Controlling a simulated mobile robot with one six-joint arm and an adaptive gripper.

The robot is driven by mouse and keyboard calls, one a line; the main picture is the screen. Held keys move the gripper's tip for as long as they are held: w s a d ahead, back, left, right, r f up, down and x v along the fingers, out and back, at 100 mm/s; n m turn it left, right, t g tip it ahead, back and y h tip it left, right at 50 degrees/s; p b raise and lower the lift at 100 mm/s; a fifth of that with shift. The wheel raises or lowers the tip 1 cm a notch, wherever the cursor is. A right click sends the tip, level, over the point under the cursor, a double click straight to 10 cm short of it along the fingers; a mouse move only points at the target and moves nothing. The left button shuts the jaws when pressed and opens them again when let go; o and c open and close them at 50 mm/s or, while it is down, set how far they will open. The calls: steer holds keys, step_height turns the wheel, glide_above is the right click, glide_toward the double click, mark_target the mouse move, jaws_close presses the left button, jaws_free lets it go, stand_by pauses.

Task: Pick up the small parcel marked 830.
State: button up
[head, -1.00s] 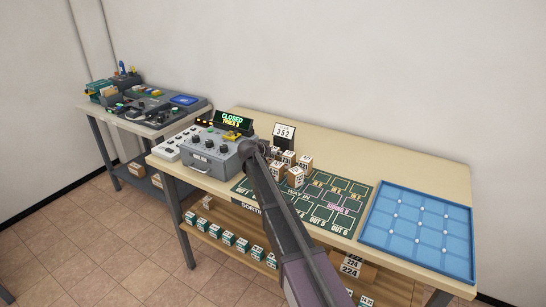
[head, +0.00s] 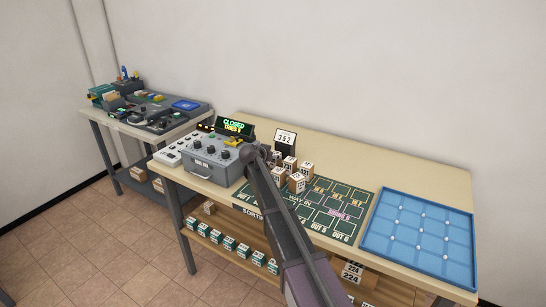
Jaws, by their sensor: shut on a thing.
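Several small tan parcels with white labels stand close together on the table, beside the grey console; the front one (head: 297,183) and the right one (head: 306,168) show best. Their numbers are too small to read, so I cannot tell which is 830. My arm reaches in from the lower right, and my gripper (head: 268,155) is at the left edge of this group. Its fingers are dark, small and partly hidden by my own wrist. It is shut on a small parcel, mostly hidden there.
A grey console (head: 213,158) with a lit "CLOSED" display (head: 234,126) stands left of the parcels. A "352" sign (head: 285,138) stands behind them. A green marked mat (head: 330,205) and a blue tray (head: 418,228) lie to the right.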

steer(key=shift+r+p, duration=4.5)
steer(key=shift+r, duration=0.2)
